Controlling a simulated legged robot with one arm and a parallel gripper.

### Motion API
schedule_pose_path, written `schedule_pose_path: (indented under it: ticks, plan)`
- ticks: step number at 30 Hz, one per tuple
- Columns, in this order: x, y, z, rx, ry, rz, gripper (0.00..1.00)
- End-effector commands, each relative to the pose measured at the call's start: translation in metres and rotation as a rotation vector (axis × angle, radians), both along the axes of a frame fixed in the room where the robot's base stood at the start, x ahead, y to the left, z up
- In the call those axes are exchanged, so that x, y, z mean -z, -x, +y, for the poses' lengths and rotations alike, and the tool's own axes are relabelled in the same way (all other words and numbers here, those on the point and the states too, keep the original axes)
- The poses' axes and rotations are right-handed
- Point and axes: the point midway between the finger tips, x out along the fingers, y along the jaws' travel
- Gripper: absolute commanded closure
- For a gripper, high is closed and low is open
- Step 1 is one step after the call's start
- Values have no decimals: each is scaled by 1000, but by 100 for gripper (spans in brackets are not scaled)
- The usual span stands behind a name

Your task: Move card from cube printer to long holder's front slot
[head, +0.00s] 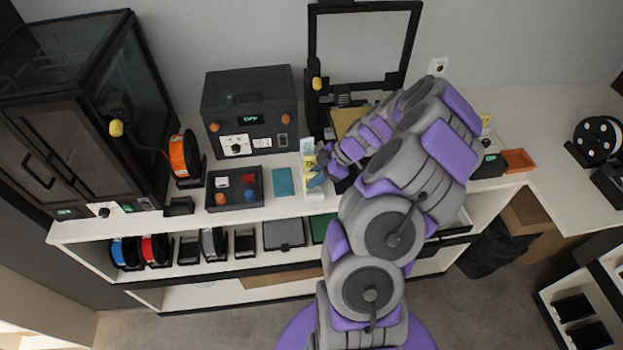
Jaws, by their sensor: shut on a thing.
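A pale card with yellow markings (309,159) stands just left of my gripper (318,177), at the front middle of the white counter. My gripper is shut on a card, with its fingertips low beside the yellow part. A light strip, likely the long holder (312,196), lies under and in front of the fingertips; its slots are too small to make out. I cannot tell whether the card is in a slot. An open-frame printer (313,45) stands behind, its bed partly hidden by my arm. Which printer is the cube printer is unclear.
A dark control box (250,112) stands behind a black tray of coloured knobs (235,189). A teal sheet (283,182) lies left of the fingertips. An orange spool (185,157) and a glass-sided cabinet (75,110) stand left. An orange tray (518,160) is right.

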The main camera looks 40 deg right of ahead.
Motion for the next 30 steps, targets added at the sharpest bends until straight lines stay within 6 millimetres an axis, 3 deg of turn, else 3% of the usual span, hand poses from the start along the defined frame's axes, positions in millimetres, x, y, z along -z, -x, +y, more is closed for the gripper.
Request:
schedule_pose_path:
  ticks: [7, 21, 30]
  plan:
    - [-2, 0, 5, -2, 4, -1, 100]
    - [1, 0, -18, 4, -13, 0, 100]
    - [-2, 0, -17, 4, -13, 1, 100]
